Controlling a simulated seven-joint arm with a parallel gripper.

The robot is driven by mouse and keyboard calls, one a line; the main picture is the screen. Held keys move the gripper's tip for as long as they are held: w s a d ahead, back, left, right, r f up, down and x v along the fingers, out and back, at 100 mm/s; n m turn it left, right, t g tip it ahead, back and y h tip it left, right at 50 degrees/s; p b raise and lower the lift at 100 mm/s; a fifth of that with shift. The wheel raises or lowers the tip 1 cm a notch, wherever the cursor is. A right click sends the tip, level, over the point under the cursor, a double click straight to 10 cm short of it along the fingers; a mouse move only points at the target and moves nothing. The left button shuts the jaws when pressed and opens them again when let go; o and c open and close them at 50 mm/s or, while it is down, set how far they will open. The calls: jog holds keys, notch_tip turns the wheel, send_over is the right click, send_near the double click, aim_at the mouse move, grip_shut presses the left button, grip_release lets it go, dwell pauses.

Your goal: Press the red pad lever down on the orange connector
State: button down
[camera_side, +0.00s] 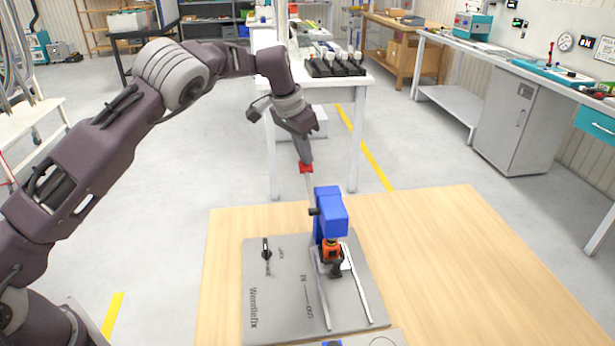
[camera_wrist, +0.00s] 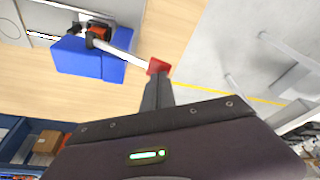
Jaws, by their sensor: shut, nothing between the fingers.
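The red pad (camera_side: 306,168) caps a pale lever (camera_side: 310,190) that stands nearly upright from a black pivot on the blue press (camera_side: 331,212). The orange connector (camera_side: 331,254) sits under the blue head, between two rails. My gripper (camera_side: 305,158) is shut and empty, its fingertips right at the top of the red pad; I cannot tell whether they touch it. In the wrist view the red pad (camera_wrist: 158,66) shows just beyond the fingertips (camera_wrist: 158,80), with the lever (camera_wrist: 124,52) running to the blue press (camera_wrist: 85,60). The orange connector (camera_wrist: 100,33) is partly hidden there.
The press stands on a grey board (camera_side: 268,310) with a small black switch (camera_side: 266,252), on a wooden table (camera_side: 440,240). The table right of the press is clear. A white bench (camera_side: 345,82) with black items stands behind my gripper.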

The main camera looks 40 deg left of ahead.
aim_at(303, 170)
notch_tip(303, 170, down, 7)
jog(key=shift+r, duration=0.15)
notch_tip(303, 170, up, 12)
jog(key=shift+r, duration=0.15)
dwell(0.5)
dwell(2.0)
